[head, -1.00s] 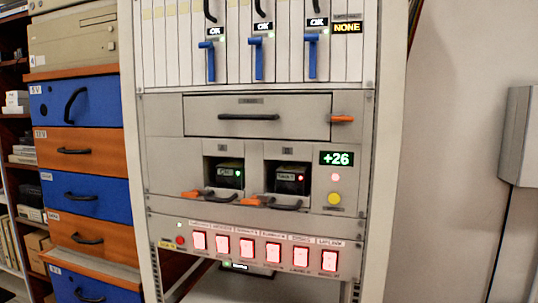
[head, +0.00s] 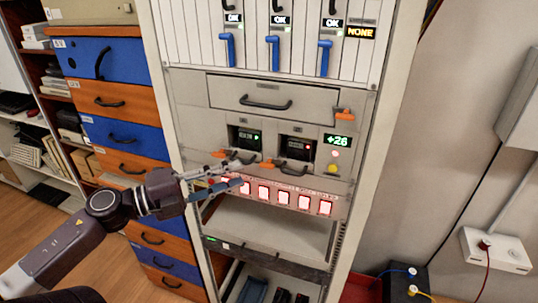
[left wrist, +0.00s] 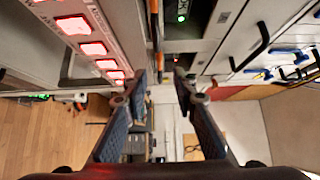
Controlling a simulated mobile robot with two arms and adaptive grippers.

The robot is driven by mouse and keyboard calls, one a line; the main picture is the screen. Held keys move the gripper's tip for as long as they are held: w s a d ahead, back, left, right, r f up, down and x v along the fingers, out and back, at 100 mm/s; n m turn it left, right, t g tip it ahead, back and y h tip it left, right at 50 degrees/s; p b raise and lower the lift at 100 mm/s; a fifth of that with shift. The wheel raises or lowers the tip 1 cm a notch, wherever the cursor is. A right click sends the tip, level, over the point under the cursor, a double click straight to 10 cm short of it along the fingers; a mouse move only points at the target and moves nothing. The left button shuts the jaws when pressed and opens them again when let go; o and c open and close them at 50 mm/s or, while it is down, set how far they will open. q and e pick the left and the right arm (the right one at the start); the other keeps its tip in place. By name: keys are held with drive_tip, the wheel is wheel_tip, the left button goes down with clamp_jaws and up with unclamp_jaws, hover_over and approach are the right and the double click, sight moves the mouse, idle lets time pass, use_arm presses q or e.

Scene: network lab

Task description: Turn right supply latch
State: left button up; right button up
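The right supply (head: 299,145) is a dark unit with a red light in a grey rack bay. Its orange latch (head: 268,164) lies roughly level at the left below it, beside a dark handle (head: 292,166). The left supply (head: 247,138) shows a green light and has its own orange latch (head: 223,153). My left gripper (head: 240,174) is in front of the rack, left of the right latch and near the lit button row. In the left wrist view its fingers (left wrist: 161,85) are apart with nothing between them. An orange strip (left wrist: 154,20) shows beyond them. My right gripper is out of view.
A row of red-lit buttons (head: 284,198) runs below the supplies. A "+26" display (head: 337,142) and yellow button (head: 331,168) are at right. A closed drawer (head: 264,101) with an orange latch (head: 344,114) is above. Blue and orange drawers (head: 120,100) stand left.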

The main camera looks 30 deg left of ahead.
sight(263, 167)
use_arm(q)
drive_tip(key=shift+p+x, duration=0.7)
drive_tip(key=shift+x, duration=3.05)
drive_tip(key=shift+d, duration=0.1)
drive_tip(key=shift+c, duration=0.4)
clamp_jaws()
drive_tip(key=shift+f, duration=0.1)
